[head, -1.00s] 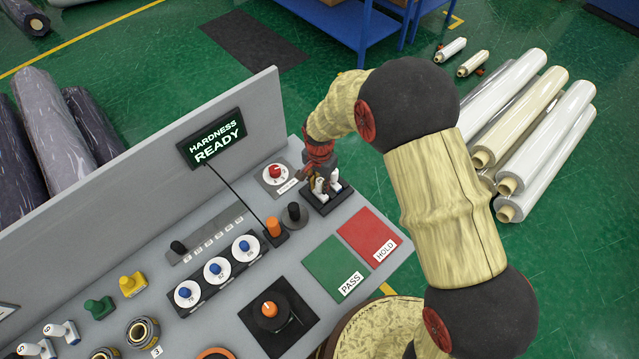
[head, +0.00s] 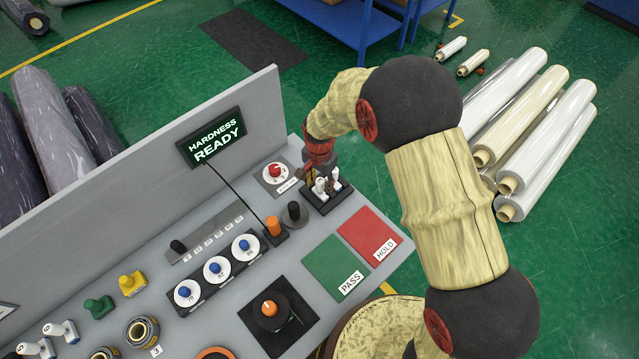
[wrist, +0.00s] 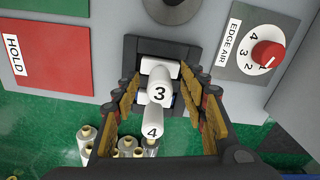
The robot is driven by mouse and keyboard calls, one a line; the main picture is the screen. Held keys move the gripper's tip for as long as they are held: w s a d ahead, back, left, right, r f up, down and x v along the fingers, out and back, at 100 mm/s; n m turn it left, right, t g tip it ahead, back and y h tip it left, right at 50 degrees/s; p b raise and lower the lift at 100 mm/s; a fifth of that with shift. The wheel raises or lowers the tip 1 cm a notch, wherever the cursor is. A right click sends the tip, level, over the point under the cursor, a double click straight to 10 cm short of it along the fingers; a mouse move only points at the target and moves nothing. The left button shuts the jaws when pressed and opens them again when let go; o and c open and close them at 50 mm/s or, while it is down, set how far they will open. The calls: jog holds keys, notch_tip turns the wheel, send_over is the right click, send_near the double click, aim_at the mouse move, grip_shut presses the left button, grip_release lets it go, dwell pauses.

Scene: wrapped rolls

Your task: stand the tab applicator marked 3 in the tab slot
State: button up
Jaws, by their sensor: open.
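The white tab applicator marked 3 (wrist: 159,93) stands in a black holder (wrist: 205,48) in the wrist view. My gripper (wrist: 161,82) is open, with one finger on each side of it and a visible gap to both. Another white applicator, marked 4 (wrist: 152,131), shows just below it. In the head view my gripper (head: 319,174) is over the black holder (head: 327,204) near the console's right end, among the white applicators (head: 320,186). I cannot tell which opening of the holder is the tab slot, and the applicators' lower ends are hidden.
The EDGE AIR dial (wrist: 266,55) is right of the holder in the wrist view. The red HOLD pad (head: 369,235) and green PASS pad (head: 337,266) lie in front. A dark knob (head: 294,213) stands left of the holder. The grey back panel (head: 150,155) rises behind.

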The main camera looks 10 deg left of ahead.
notch_tip(320, 180, up, 11)
jog(key=shift+r, duration=0.15)
dwell(0.8)
jog(key=shift+n, duration=0.6)
jog(key=s+d+r+n+t+b, duration=0.2)
jog(key=s+d+r+b, duration=0.2)
jog(key=s+d+r, duration=0.4)
jog(key=s+d+r+n+t+b, duration=0.2)
jog(key=s+d+r+b, duration=0.3)
jog(key=s+d, duration=0.8)
jog(key=shift+s+d+r+n+t, duration=0.35)
jog(key=shift+d+r+t, duration=0.45)
jog(key=shift+d+r, duration=1.05)
